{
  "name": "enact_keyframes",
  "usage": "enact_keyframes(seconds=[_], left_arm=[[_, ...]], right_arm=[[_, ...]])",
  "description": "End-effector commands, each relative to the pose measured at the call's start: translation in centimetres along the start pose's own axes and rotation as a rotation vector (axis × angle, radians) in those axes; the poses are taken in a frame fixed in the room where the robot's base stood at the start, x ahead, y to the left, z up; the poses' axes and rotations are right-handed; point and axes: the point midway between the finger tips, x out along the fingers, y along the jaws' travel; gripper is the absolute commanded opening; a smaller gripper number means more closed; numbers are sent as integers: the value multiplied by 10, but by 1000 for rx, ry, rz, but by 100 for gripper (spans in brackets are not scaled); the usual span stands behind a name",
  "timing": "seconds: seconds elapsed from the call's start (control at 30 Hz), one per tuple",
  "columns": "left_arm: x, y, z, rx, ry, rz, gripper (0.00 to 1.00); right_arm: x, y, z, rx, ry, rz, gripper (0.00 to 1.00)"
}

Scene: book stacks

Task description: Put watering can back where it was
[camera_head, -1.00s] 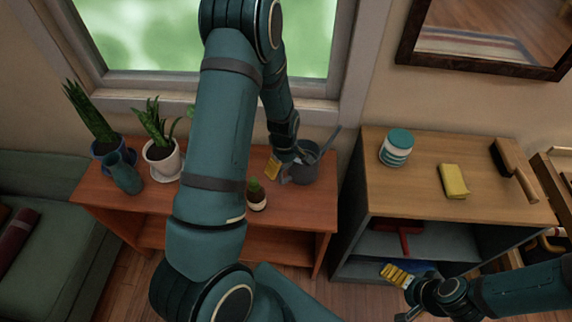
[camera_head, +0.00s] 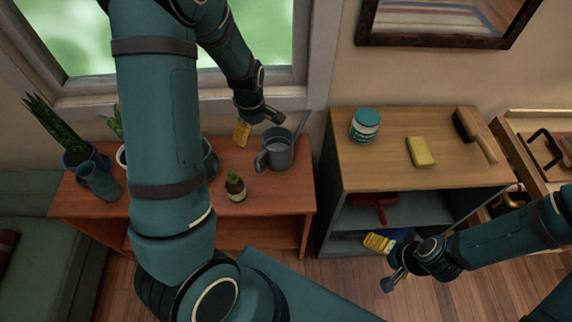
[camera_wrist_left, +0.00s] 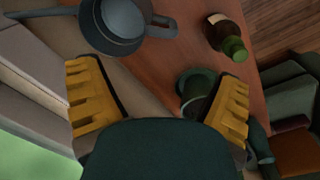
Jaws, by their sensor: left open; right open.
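The grey watering can (camera_head: 280,156) stands upright on the reddish wooden shelf (camera_head: 285,198) below the window, handle toward the left and thin spout up to the right. It also shows at the top of the left wrist view (camera_wrist_left: 122,22). My left gripper (camera_head: 258,126) is open and empty, just behind and to the left of the can, apart from it. Its two yellow-padded fingers are spread wide in the left wrist view (camera_wrist_left: 160,105). My right gripper (camera_head: 384,263) is open and empty, in front of the wooden cabinet.
A small potted cactus (camera_head: 235,186) stands left of the can. A teal jug (camera_head: 98,182) and potted plants (camera_head: 78,150) are further left, partly behind my arm. The cabinet top (camera_head: 385,172) holds a jar (camera_head: 364,126), a yellow sponge (camera_head: 420,152) and a brush (camera_head: 475,135).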

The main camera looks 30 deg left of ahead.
Motion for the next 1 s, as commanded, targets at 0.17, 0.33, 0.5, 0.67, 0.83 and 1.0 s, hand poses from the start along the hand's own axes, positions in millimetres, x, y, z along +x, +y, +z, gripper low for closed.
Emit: enact_keyframes(seconds=[0.17,0.33,0.5,0.67,0.83,1.0], left_arm=[[31,1,38,174,-34,19,92],[88,-11,132,591,-111,108,92],[115,-37,217,951,-161,229,92],[119,-52,257,1130,-169,307,92],[119,-55,265,1172,-166,327,92],[119,-54,265,1170,-165,327,92]], right_arm=[[0,0,0,0,0,0,100],[0,0,0,0,0,0,100],[0,0,0,0,0,0,100],[0,0,0,0,0,0,100],[0,0,0,0,0,0,100],[0,0,0,0,0,0,100]])
